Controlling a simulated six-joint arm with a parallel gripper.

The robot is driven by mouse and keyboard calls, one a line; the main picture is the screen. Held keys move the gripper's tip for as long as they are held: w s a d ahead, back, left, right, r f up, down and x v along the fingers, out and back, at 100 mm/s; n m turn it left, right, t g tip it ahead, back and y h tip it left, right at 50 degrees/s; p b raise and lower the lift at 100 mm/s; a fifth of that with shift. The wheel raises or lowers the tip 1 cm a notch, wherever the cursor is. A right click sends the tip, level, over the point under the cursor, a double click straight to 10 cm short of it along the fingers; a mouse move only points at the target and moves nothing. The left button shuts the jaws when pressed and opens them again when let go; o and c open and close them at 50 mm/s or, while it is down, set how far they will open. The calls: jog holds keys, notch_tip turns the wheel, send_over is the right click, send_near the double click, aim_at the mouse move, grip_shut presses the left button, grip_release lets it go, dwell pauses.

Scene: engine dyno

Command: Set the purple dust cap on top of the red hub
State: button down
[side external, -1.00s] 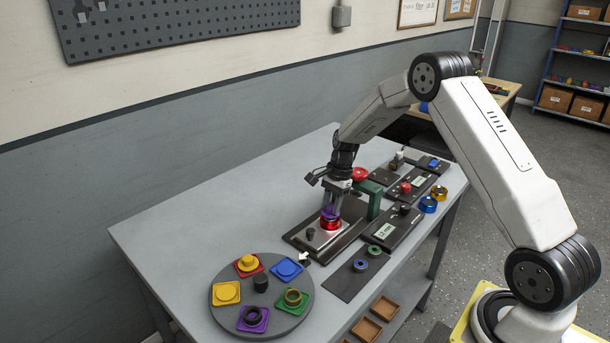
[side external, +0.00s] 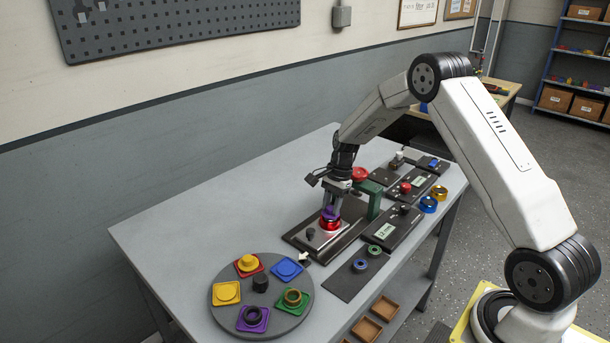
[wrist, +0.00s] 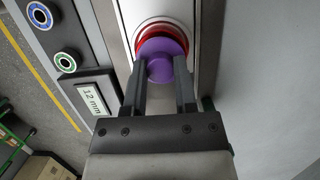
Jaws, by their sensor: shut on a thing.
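The purple dust cap (wrist: 162,53) is between the fingers of my gripper (wrist: 162,88), which is shut on it. In the side view the cap (side external: 329,212) sits at the top of the red hub (side external: 330,224), with my gripper (side external: 331,205) pointing down over it. The red hub (wrist: 160,28) shows as a red rim around the cap's far side in the wrist view.
The hub stands on a dark fixture plate (side external: 300,240) with a small black knob (side external: 310,233). A green press frame with a red top (side external: 361,174) stands close behind. A turntable (side external: 228,289) with coloured parts is at front left. The table's left side is clear.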

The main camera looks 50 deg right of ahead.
jog(key=shift+f, duration=0.4)
dwell(1.1)
jog(key=shift+c, duration=1.6)
grip_release()
jog(key=shift+r, duration=0.15)
jog(key=shift+r, duration=3.4)
